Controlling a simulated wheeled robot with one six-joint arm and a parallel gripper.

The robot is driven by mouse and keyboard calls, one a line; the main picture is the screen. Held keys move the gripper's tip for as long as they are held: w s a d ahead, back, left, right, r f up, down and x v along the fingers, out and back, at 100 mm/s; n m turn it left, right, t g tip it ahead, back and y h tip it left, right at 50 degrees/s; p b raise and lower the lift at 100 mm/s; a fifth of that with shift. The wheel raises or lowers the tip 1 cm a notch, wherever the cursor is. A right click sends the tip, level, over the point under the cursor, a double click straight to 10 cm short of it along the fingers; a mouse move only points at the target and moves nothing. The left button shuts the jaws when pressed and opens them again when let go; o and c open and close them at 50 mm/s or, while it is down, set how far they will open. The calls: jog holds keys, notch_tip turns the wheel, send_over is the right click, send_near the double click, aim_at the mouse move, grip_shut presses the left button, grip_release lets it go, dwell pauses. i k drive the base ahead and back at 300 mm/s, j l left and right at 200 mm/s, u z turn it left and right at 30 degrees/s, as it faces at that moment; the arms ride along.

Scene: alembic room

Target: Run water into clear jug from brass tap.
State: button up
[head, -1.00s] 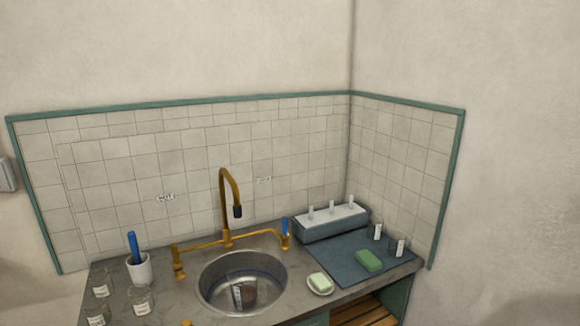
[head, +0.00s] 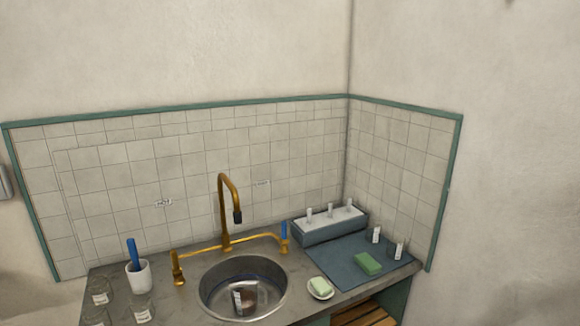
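The brass tap (head: 226,212) stands behind the sink, its curved spout and dark nozzle above the basin. Its brass side pipes run left and right; the right end has a blue lever (head: 284,229), and the left end is a brass fitting (head: 178,270). A round steel sink (head: 212,303) is set in the counter. Inside it is a dim, see-through vessel with a pale label (head: 239,301); it may be the clear jug. No water stream shows from the nozzle. My gripper is not in view.
Several clear labelled glass vessels (head: 100,290) and a white cup (head: 138,274) with a blue handle stand left. Right are a soap dish (head: 320,288), a blue-grey mat (head: 340,262) with a green sponge (head: 368,263) and small glasses, and a rack (head: 331,228).

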aim_at(176, 270)
jog(key=i+j, duration=0.65)
jog(key=j, duration=0.3)
jog(key=i+j, duration=0.35)
jog(key=j+u, duration=0.05)
jog(key=j, duration=0.05)
